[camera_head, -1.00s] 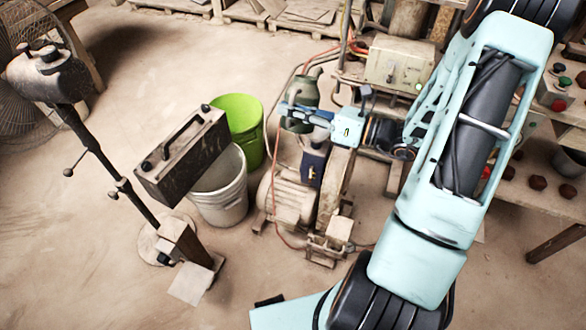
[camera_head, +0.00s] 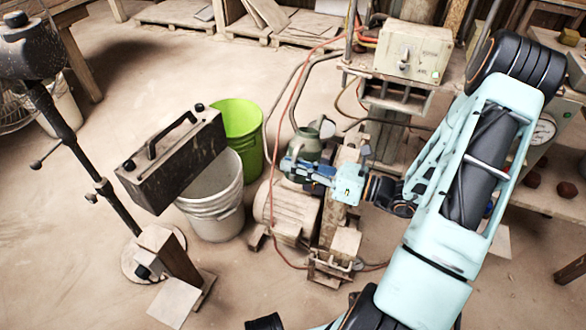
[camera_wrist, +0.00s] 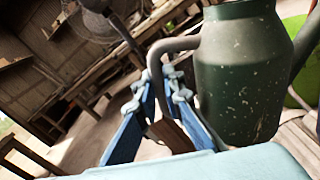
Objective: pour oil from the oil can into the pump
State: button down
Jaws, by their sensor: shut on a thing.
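The oil can is a dark green, scuffed metal can (camera_head: 308,146) with a narrower neck. It looks roughly upright in the head view, above the motor. My gripper (camera_head: 292,168) is shut on the can's handle. In the wrist view the green can body (camera_wrist: 238,80) fills the right side. Its curved handle (camera_wrist: 156,62) passes down between the blue fingers (camera_wrist: 163,100). The can's mouth is cut off there. I cannot clearly make out the pump; the area behind my gripper and the can is hidden. No oil stream is visible.
A beige motor (camera_head: 288,208) stands below my gripper. A green bucket (camera_head: 240,125), a whitish bucket (camera_head: 215,205) and a dark handled box (camera_head: 172,160) are to the left. A control box (camera_head: 412,50) stands behind. Hoses run close by.

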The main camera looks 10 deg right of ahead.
aim_at(297, 154)
jog(key=shift+w+d+r+m, duration=0.15)
jog(key=shift+r+m, duration=0.1)
jog(key=shift+m, duration=0.25)
jog(key=shift+w+d+r+m+p, duration=0.15)
jog(key=shift+r+m+p, duration=0.35)
jog(key=shift+r+p, duration=1)
jog(key=shift+w+f+p, duration=0.1)
jog(key=shift+f+p, duration=0.15)
jog(key=shift+p, duration=0.1)
jog(key=shift+w+d+r+m+p, duration=0.15)
jog(key=shift+r+m+p, duration=0.15)
jog(key=shift+r+p, duration=0.3)
jog(key=shift+w+d+r+m+p, duration=0.1)
jog(key=shift+r+m+p, duration=0.25)
jog(key=shift+p, duration=0.35)
jog(key=shift+r, duration=0.1)
jog(key=shift+w+r+p, duration=0.15)
jog(key=shift+r+p, duration=0.1)
jog(key=shift+p, duration=0.2)
jog(key=shift+w+d+r+m+p, duration=0.1)
jog(key=shift+w+r+m+p, duration=0.05)
jog(key=shift+r+m+p, duration=0.35)
